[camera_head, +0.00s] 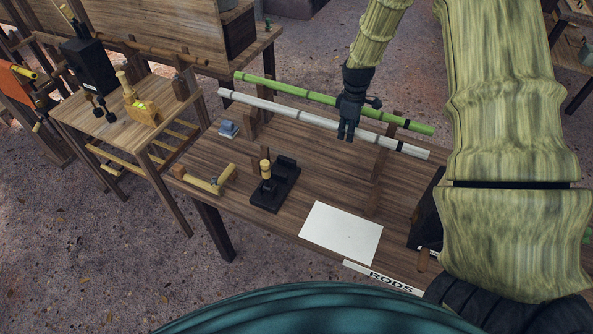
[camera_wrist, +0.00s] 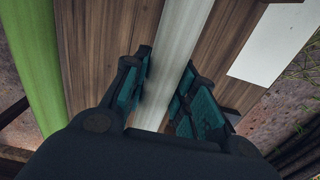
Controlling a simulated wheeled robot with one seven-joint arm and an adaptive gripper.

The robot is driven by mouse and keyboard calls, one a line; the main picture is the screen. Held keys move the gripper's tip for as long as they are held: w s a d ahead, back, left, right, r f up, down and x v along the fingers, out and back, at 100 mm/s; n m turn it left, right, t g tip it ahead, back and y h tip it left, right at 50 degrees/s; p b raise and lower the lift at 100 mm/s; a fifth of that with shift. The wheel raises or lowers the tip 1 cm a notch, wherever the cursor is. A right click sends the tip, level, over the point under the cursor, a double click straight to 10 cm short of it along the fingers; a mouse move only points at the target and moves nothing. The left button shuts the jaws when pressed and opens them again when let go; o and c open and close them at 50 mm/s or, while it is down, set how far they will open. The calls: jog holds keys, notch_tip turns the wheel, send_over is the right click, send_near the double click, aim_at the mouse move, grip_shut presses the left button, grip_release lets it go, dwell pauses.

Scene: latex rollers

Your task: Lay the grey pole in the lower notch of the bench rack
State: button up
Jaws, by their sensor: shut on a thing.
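The grey pole (camera_head: 290,113) is long and pale with dark bands, and it slants across the bench rack. My gripper (camera_head: 348,136) points down from above and is shut on the pole, right of its middle. In the wrist view the grey pole (camera_wrist: 185,40) runs between the two fingers (camera_wrist: 167,68). The rack has a left upright (camera_head: 250,124) and a right upright (camera_head: 376,172) on the bench. The pole crosses both uprights, below and in front of a green pole (camera_head: 300,94). I cannot tell whether it touches the lower notches, as they are too small to make out.
The green pole also shows at the left of the wrist view (camera_wrist: 30,70). On the bench (camera_head: 330,180) are a white sheet (camera_head: 341,233), a black tool stand (camera_head: 274,190), a yellow-and-wood tool (camera_head: 207,181) and a small grey block (camera_head: 228,129). A side table (camera_head: 90,110) stands left.

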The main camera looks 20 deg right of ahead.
jog(key=shift+f, duration=0.15)
jog(key=shift+f+b, duration=0.7)
jog(key=shift+f, duration=0.65)
jog(key=shift+f+b, duration=0.65)
jog(key=shift+f, duration=0.7)
dwell(0.7)
jog(key=o, duration=1.1)
jog(key=shift+r, duration=0.1)
notch_tip(320, 180, up, 12)
jog(key=shift+f, duration=0.1)
